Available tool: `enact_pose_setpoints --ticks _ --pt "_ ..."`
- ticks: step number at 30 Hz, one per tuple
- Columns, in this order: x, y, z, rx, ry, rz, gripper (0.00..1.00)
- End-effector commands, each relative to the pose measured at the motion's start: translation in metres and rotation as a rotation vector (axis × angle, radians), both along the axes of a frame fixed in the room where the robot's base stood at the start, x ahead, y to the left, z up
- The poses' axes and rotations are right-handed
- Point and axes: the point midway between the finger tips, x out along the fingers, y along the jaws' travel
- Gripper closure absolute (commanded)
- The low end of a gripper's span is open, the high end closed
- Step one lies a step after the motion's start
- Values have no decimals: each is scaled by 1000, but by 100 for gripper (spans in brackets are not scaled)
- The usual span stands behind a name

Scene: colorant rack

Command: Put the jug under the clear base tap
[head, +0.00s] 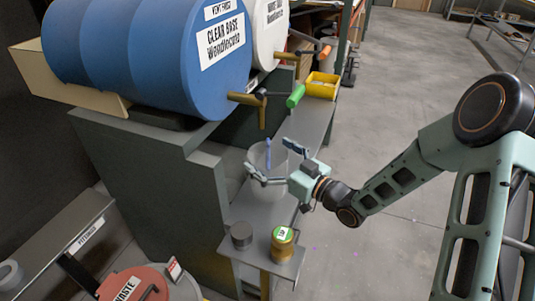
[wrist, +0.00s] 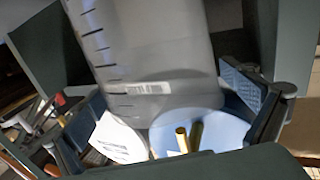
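The jug (head: 258,157) is translucent grey and stands below the clear base tap, slightly toward the front. In the wrist view the jug (wrist: 150,55) shows dark measuring marks and a white label. My gripper (head: 270,156) has its fingers spread to either side of the jug; in the wrist view its blue pads lie close beside the wall. Whether both pads press on it cannot be told. The jug's underside is hard to see.
A white drum (head: 268,30) with its own tap is beside the blue one. A yellow bin (head: 322,85) sits behind on the shelf (head: 300,120). A grey tin (head: 241,235) and a green-lidded tin (head: 283,243) stand in front. A red-lidded waste bin (head: 135,284) is lower left.

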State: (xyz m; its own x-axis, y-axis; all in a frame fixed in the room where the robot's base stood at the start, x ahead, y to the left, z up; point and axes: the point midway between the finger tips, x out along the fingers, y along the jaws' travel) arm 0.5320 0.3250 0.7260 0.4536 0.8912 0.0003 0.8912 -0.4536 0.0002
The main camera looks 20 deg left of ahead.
Motion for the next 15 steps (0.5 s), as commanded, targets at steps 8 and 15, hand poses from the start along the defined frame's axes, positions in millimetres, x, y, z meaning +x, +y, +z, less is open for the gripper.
enact_pose_setpoints --ticks 8,15 --pt "0 0 1 0 0 0 0" --pt "-11 -24 6 -1 3 -4 0"
